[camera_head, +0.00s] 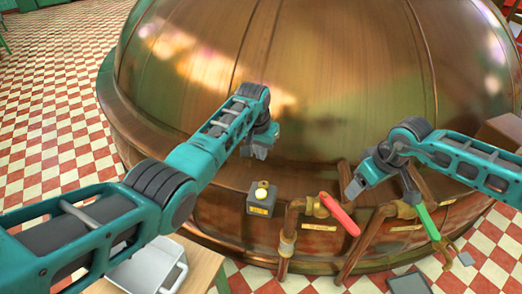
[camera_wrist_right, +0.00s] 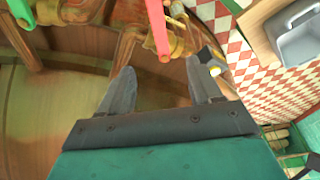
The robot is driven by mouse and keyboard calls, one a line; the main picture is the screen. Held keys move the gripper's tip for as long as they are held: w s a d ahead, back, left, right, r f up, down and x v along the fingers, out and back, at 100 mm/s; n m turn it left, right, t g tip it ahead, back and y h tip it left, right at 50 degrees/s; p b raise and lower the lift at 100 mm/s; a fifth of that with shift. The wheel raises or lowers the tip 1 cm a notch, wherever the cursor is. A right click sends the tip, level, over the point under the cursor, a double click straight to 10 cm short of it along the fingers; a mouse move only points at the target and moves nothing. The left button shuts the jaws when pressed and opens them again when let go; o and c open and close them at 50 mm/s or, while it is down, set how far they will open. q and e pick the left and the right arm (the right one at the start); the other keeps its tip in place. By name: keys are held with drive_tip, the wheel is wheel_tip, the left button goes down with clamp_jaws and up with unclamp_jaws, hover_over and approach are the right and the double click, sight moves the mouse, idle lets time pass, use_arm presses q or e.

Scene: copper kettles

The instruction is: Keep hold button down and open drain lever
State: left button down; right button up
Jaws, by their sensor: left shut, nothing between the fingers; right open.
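A red lever (camera_head: 338,213) slants across a brass valve on a copper pipe. A green lever (camera_head: 426,211) is on another valve to its right. My right gripper (camera_head: 353,190) is close to the red lever's right side. In the right wrist view it (camera_wrist_right: 162,85) is open and empty, with the red lever (camera_wrist_right: 158,30) beyond the fingertips and the button (camera_wrist_right: 214,71) past the right finger.
Copper pipes (camera_head: 286,245) stick out under the levers. Small labels by the valves are too small to read. A table with a grey metal tray (camera_head: 148,268) stands at the lower left; it also shows in the right wrist view (camera_wrist_right: 300,38). Red and white tiled floor (camera_head: 50,120) surrounds the kettle.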

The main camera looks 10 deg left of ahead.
wheel_tip(320, 180, up, 10)
idle(0.9)
